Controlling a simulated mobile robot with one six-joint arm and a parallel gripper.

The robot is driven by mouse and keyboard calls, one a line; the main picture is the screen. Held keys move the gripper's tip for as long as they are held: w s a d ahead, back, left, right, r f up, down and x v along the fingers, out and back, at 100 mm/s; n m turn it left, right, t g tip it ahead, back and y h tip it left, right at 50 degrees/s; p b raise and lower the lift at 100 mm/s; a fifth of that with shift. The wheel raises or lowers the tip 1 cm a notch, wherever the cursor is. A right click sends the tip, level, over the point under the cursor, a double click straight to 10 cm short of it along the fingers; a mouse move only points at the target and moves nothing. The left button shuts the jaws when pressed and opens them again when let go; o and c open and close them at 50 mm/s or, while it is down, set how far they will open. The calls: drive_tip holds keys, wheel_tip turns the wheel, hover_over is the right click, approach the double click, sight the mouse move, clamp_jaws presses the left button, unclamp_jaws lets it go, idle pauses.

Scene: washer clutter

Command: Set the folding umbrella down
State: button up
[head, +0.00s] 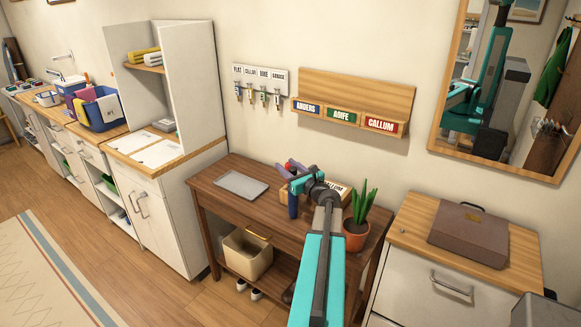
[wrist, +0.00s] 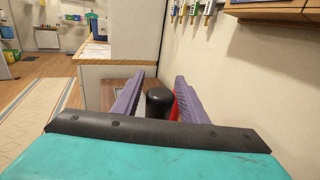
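My gripper (head: 288,182) reaches left over the dark brown table, its two purple fingers spread apart. In the wrist view the fingers (wrist: 158,100) have a dark, rounded black piece (wrist: 158,103) between them. A red strip (wrist: 175,106) shows beside it against the right finger. These may be parts of the folding umbrella, but most of it is hidden. A narrow gap shows between the left finger and the black piece. In the head view my arm and fingers cover this spot.
A beige bin (head: 246,257) sits below. A wall shelf (head: 355,98) and key hooks (head: 260,82) are behind. Bare tabletop surrounds the tray.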

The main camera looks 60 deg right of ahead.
drive_tip(key=shift+s+r, duration=0.15)
idle(0.3)
drive_tip(key=b+v, duration=0.3)
drive_tip(key=v, duration=0.8)
drive_tip(key=shift+s+a+b, duration=0.15)
drive_tip(key=shift+s+b, duration=0.15)
drive_tip(key=shift+s, duration=0.1)
idle(0.4)
